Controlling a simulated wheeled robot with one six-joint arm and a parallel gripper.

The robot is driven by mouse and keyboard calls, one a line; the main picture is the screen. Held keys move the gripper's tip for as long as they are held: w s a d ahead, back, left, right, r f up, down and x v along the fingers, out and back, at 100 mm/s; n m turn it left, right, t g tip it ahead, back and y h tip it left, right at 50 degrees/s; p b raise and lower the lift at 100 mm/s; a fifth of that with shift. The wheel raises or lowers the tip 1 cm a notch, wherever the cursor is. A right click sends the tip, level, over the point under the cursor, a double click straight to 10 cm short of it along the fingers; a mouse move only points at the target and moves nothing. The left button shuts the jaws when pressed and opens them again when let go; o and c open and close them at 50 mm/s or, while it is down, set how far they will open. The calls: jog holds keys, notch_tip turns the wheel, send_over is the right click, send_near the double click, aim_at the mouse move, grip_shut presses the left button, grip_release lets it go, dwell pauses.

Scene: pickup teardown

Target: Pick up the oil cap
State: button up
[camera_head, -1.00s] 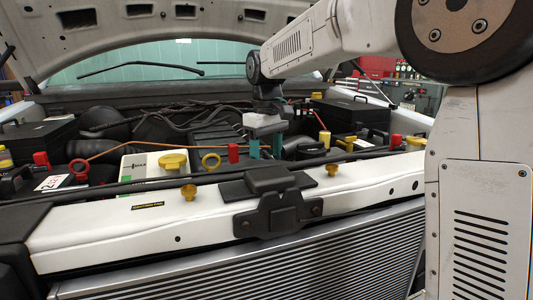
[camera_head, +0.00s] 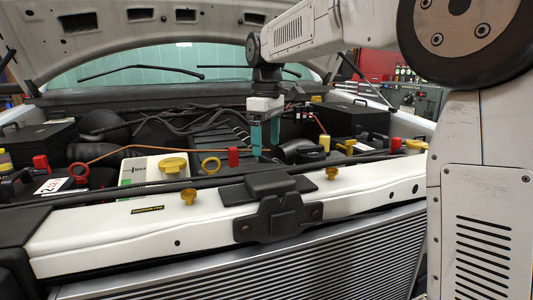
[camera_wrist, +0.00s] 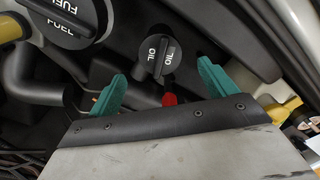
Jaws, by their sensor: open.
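The oil cap (camera_wrist: 152,54) is a round black cap with a raised grip bar and white OIL lettering in the wrist view. It lies beyond and roughly between my fingertips, apart from them. I cannot make it out in the head view. My gripper (camera_head: 266,149) points down over the engine bay with two teal fingers spread apart. In the wrist view my gripper (camera_wrist: 161,70) is open, with nothing between its fingers.
A larger black FUEL cap (camera_wrist: 72,18) is at upper left of the wrist view. In the head view a red handle (camera_head: 233,157) stands left of my fingers. The white front crossmember (camera_head: 120,227) and raised hood (camera_head: 130,30) border the bay.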

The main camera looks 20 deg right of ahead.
aim_at(268, 158)
notch_tip(268, 158, up, 3)
jog(key=shift+s+d+r, duration=0.1)
jog(key=shift+d+r, duration=0.05)
jog(key=shift+r, duration=0.05)
jog(key=s+d+r+m+t+y, duration=0.1)
jog(key=s+m+t, duration=0.2)
jog(key=s, duration=0.2)
jog(key=w+f, duration=0.1)
jog(key=f, duration=0.2)
jog(key=w+f+m+t, duration=0.1)
jog(key=w+f, duration=0.1)
jog(key=f, duration=0.1)
jog(key=w+a+f+m, duration=0.1)
jog(key=f, duration=0.1)
jog(key=shift+w+f, duration=0.15)
jog(key=shift+f, duration=0.25)
jog(key=c, duration=1)
